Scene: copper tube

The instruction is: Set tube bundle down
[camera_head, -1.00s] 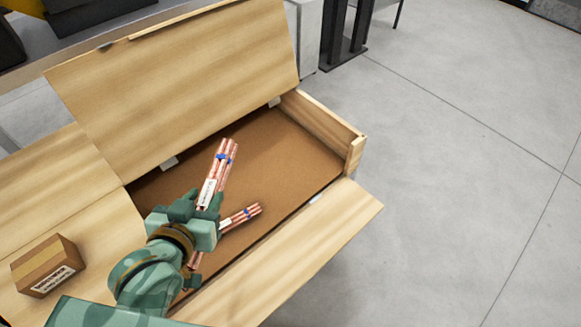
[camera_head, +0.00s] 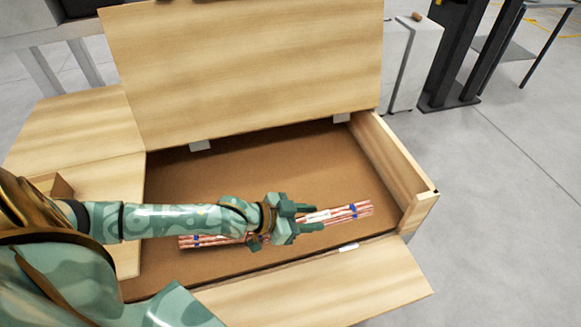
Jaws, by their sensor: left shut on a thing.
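My left gripper (camera_head: 296,217) reaches in from the left, low over the open wooden box (camera_head: 405,160). It is shut on a copper tube bundle (camera_head: 350,211). The bundle lies nearly level, with a blue band and a pale label, and its end sticks out to the right of the fingers. My right gripper is out of view.
The box's brown floor (camera_head: 250,170) is bare behind the tubes. One lid flap (camera_head: 250,70) stands up at the back, and the front flap (camera_head: 330,285) is folded outward.

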